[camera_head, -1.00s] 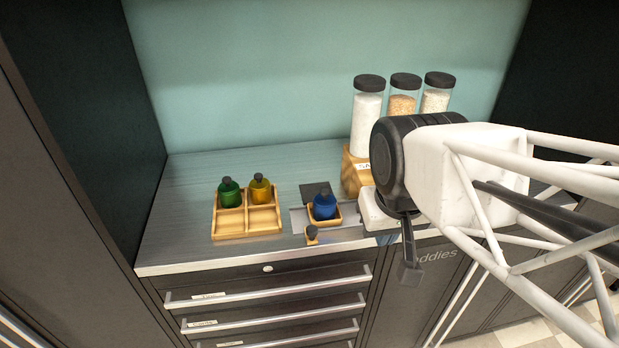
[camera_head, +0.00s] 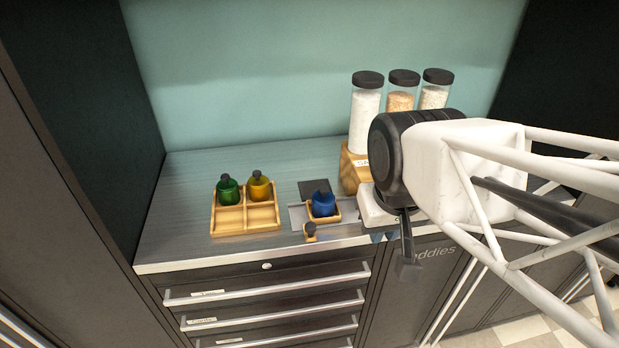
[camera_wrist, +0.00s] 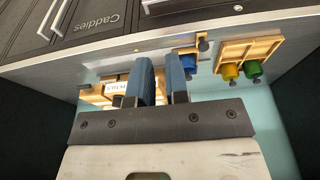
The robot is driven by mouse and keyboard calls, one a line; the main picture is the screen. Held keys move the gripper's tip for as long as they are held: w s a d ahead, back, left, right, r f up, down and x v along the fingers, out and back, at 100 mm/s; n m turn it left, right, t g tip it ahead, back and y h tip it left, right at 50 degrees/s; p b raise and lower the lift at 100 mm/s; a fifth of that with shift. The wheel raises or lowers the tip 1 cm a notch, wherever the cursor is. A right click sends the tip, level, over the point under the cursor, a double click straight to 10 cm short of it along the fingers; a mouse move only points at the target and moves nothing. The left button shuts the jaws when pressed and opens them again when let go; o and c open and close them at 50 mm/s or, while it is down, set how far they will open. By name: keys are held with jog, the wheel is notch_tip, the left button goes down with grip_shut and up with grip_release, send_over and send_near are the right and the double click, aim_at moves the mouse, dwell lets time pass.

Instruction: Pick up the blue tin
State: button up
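The blue tin (camera_head: 323,206), round with a dark top, stands in a small wooden tray (camera_head: 338,216) on the counter.
A divided wooden tray (camera_head: 232,221) at left holds a green tin (camera_head: 228,192) and a yellow tin (camera_head: 259,188). A small wooden piece with a dark knob (camera_head: 310,233) sits before the blue tin. Tall jars (camera_head: 366,115) stand behind my wrist. The back-left counter is clear.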

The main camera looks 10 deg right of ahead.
jog(key=o, duration=1.4)
jog(key=shift+c, duration=0.2)
jog(key=shift+w, duration=0.1)
jog(key=n+t+y, duration=0.2)
jog(key=t, duration=0.8)
send_near(328, 203)
jog(key=w+d+f, duration=0.1)
jog(key=w, duration=0.2)
jog(key=shift+w+a+f+n+t+y, duration=0.1)
jog(key=shift+a+f+n+t+y, duration=0.2)
jog(key=shift+a+f+n+y, duration=0.25)
jog(key=shift+d+r, duration=0.1)
jog(key=shift+r, duration=0.05)
jog(key=shift+x, duration=1.25)
